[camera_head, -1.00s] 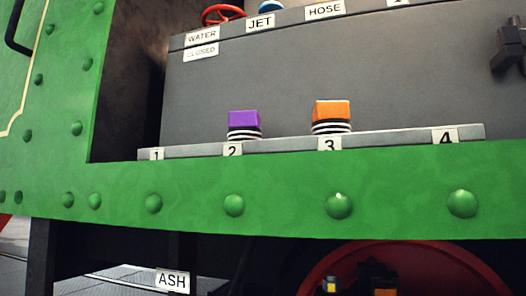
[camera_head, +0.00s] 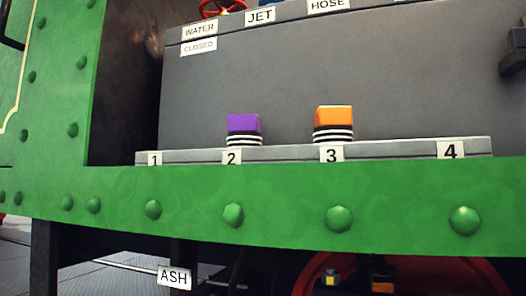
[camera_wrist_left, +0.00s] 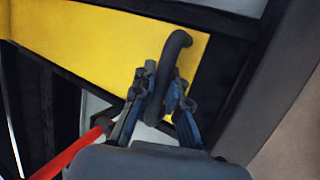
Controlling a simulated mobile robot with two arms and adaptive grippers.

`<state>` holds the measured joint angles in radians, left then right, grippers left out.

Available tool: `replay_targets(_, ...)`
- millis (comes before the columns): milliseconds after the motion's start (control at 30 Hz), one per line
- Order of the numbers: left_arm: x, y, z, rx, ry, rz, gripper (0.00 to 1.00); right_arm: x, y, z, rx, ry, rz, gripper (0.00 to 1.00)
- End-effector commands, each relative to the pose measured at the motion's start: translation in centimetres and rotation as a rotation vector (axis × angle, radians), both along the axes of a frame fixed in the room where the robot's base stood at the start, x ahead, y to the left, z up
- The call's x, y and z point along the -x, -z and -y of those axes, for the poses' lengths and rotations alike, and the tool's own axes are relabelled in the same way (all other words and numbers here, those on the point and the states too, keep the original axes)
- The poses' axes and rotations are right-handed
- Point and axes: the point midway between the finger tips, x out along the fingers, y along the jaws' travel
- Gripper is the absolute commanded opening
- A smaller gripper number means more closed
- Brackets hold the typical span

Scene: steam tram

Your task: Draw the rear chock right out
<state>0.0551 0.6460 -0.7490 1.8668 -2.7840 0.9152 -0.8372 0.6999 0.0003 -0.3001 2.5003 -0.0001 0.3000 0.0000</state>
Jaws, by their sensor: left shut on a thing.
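In the left wrist view, a dark curved handle (camera_wrist_left: 176,45) stands in front of a flat yellow piece (camera_wrist_left: 85,35), which looks like the chock. My left gripper (camera_wrist_left: 161,88) has its two fingers on either side of the handle and is shut on it. I cannot tell from this view whether the yellow piece still touches a wheel. Neither gripper nor the yellow piece shows in the head view, where a red wheel (camera_head: 322,270) shows partly below the green frame.
The riveted green frame (camera_head: 280,190) crosses the head view. Above it, a shelf (camera_head: 395,151) carries a purple-topped block (camera_head: 243,123) and an orange-topped block (camera_head: 333,117). An ASH label (camera_head: 174,278) hangs below. Dark beams (camera_wrist_left: 250,80) and a red bar (camera_wrist_left: 72,150) lie close around my left gripper.

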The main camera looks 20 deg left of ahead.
Motion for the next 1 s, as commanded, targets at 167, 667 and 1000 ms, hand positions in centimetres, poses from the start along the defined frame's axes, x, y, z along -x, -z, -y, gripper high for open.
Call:
replay_targets(167,1.6,0.2,-0.1,-0.002,0.002,-0.006,0.00,0.0,-0.3,0.0,0.000,0.000,0.001,0.56)
replay_targets(667,4.2,0.2,-0.1,-0.002,0.002,-0.009,0.00,0.0,0.2,0.0,0.000,0.000,0.001,0.56)
replay_targets(1000,4.4,0.3,-0.1,-0.002,0.003,-0.013,0.47,0.0,0.2,0.0,0.000,0.000,0.000,0.56)
